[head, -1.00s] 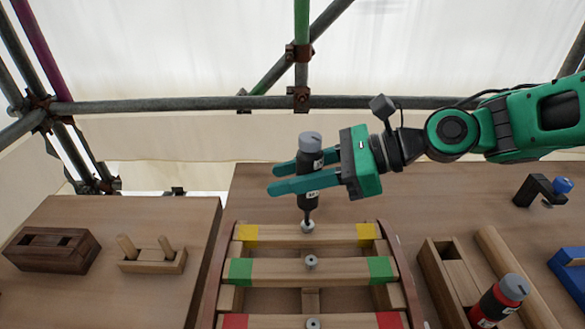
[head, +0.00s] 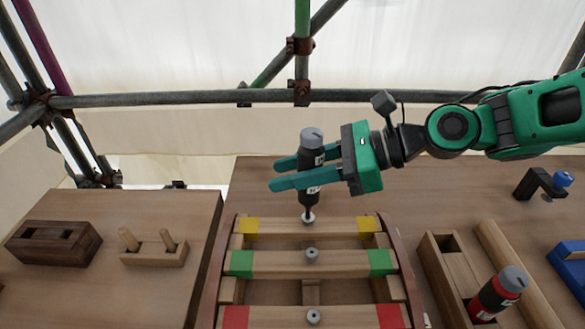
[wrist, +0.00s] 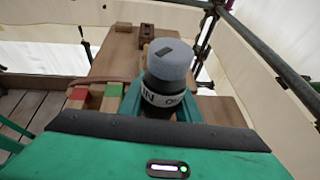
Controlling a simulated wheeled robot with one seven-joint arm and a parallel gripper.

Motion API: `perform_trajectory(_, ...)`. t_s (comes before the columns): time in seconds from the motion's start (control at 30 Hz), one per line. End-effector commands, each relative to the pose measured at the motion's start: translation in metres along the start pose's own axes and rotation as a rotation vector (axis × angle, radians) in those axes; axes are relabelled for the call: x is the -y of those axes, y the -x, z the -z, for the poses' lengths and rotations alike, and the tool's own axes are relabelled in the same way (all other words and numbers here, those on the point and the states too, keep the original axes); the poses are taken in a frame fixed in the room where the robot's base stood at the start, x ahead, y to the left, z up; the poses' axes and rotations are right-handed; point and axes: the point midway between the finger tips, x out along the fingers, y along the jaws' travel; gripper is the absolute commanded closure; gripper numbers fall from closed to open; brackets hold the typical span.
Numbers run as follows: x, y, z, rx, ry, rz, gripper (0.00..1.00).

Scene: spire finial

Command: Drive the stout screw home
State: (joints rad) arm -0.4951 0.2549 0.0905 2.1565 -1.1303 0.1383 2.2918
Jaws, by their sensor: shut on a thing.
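My gripper (head: 297,172) is shut on a black screwdriver (head: 309,186) with a grey cap and white marks. The screwdriver stands nearly upright, tip down, at a grey screw (head: 308,217) on the yellow-ended rung (head: 335,229) of a wooden frame. The tip appears to meet the screw head, but the exact contact is too small to tell. Two more grey screws show on the green-ended rung (head: 312,253) and the red-ended rung (head: 313,316). In the wrist view the screwdriver's cap (wrist: 169,58) is close up and hides its tip and the screw.
A red and black screwdriver (head: 497,295) leans at a wooden tray (head: 428,262) on the right. A black bracket with a blue knob (head: 562,180) and a blue holder (head: 570,262) lie farther right. A dark wooden block (head: 53,243) and a two-pegged block (head: 153,250) sit on the left table.

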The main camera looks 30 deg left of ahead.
Motion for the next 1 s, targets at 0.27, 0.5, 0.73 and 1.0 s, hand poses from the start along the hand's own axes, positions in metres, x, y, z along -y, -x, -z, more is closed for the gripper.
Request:
perform_trajectory(0.27,0.0003,0.0003,0.0027,-0.001,-0.001,0.001,1.00)
perform_trajectory(0.5,0.0008,0.0007,0.0046,-0.002,-0.001,0.001,1.00)
perform_trajectory(0.73,0.0009,0.0001,0.0058,-0.002,-0.001,0.001,1.00)
perform_trajectory(1.0,0.0006,-0.0010,0.0067,-0.001,-0.002,0.001,1.00)
